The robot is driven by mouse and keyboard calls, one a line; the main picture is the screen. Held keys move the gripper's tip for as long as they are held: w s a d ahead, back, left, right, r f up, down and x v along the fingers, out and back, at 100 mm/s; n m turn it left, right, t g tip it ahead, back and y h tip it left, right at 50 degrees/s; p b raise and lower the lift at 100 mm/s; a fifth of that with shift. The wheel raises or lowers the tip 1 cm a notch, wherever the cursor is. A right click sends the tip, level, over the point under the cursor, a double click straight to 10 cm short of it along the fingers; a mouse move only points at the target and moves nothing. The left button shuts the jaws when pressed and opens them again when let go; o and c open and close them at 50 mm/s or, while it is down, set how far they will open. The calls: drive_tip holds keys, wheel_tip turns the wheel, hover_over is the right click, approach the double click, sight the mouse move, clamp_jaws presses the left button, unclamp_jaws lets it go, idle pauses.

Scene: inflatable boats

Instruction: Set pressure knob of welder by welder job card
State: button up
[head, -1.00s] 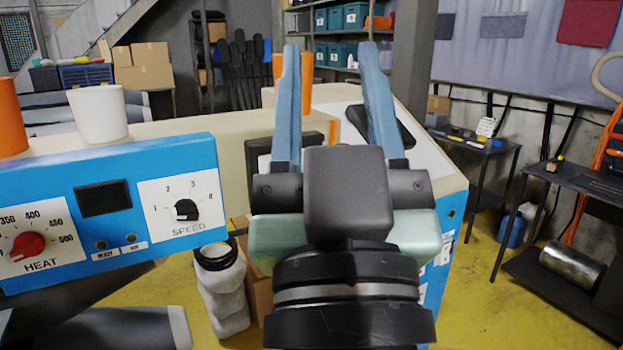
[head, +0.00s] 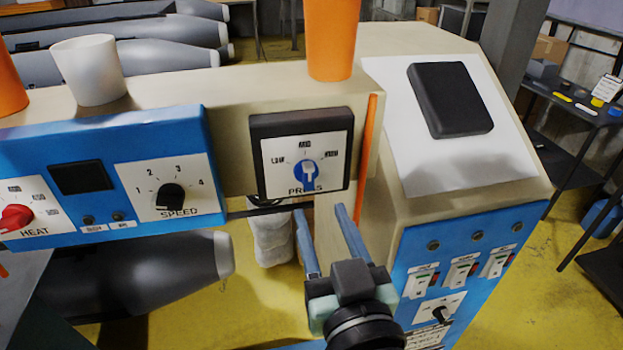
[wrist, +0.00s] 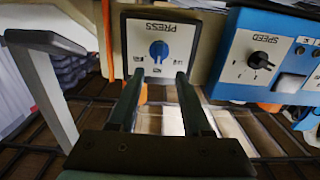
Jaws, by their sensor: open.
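The welder's pressure knob (head: 306,172) is blue with a white mark, on a white plate (head: 325,150) lettered PRESS in a dark frame. Several position labels arc above it, too small to read surely, and I cannot tell its exact setting. The wrist view shows the knob (wrist: 158,50) upside down, just beyond the fingertips. My gripper (head: 319,215) is open and empty, below and slightly right of the knob, apart from it. In the wrist view, its fingers (wrist: 160,76) point toward the plate. I cannot make out a readable welder job card.
Left of the plate are the speed knob (head: 169,197) and red heat knob (head: 15,218). An orange cup (head: 332,35) and white cup (head: 89,70) stand on the welder's top. A switch panel (head: 470,270) is at right.

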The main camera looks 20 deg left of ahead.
sight(310, 179)
drive_tip(key=p+x, duration=0.2)
drive_tip(key=x, duration=0.5)
drive_tip(key=shift+w, duration=0.25)
drive_tip(key=shift+r, duration=0.1)
drive_tip(key=shift+c, duration=0.3)
clamp_jaws()
